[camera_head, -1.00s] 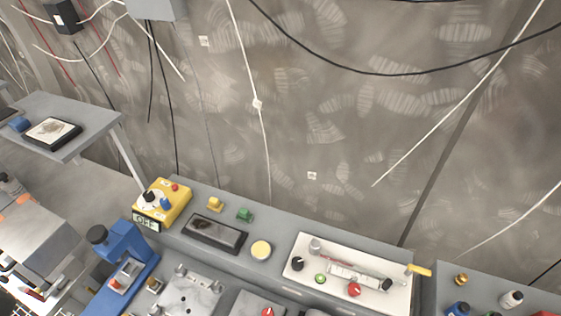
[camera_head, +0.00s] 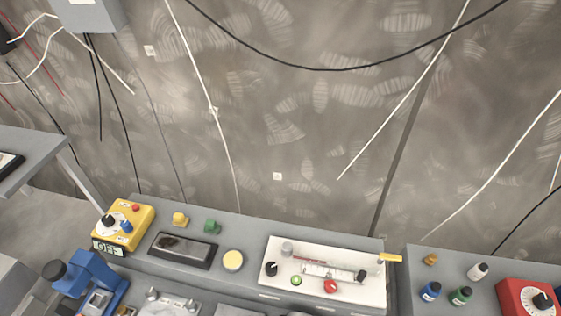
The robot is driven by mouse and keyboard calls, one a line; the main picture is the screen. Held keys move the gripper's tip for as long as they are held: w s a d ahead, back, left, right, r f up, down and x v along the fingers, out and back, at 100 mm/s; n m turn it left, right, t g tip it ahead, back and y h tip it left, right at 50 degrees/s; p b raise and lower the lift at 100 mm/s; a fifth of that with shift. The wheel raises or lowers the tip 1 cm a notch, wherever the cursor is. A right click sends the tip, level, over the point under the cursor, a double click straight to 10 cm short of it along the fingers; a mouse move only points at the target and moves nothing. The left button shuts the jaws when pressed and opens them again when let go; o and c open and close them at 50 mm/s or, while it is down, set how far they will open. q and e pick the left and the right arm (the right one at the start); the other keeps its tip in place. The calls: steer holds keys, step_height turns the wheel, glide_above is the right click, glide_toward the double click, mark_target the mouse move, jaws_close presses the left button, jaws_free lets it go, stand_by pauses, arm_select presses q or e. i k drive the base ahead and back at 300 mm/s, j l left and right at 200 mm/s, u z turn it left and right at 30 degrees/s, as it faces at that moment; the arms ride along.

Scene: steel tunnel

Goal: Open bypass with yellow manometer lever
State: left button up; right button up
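A white panel (camera_head: 345,293) lies on the grey bench at the lower middle right. It carries a clear gauge tube (camera_head: 330,271), a black knob (camera_head: 271,269), a green button (camera_head: 296,281) and a red knob (camera_head: 331,286). A yellow lever (camera_head: 389,257) sticks out at the panel's back right corner and looks about level. Whether it is the manometer lever is not labelled. Neither of my grippers shows in the head view.
A yellow box (camera_head: 129,222) reading OFF, a dark tray (camera_head: 183,250) and a pale yellow disc (camera_head: 233,260) stand left of the panel. A blue device (camera_head: 88,280) is at lower left. Small bottles (camera_head: 430,291) and a red box (camera_head: 527,297) stand on the right bench.

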mark_target(383, 256)
steer(key=k+z, duration=0.2)
steer(key=z, duration=0.85)
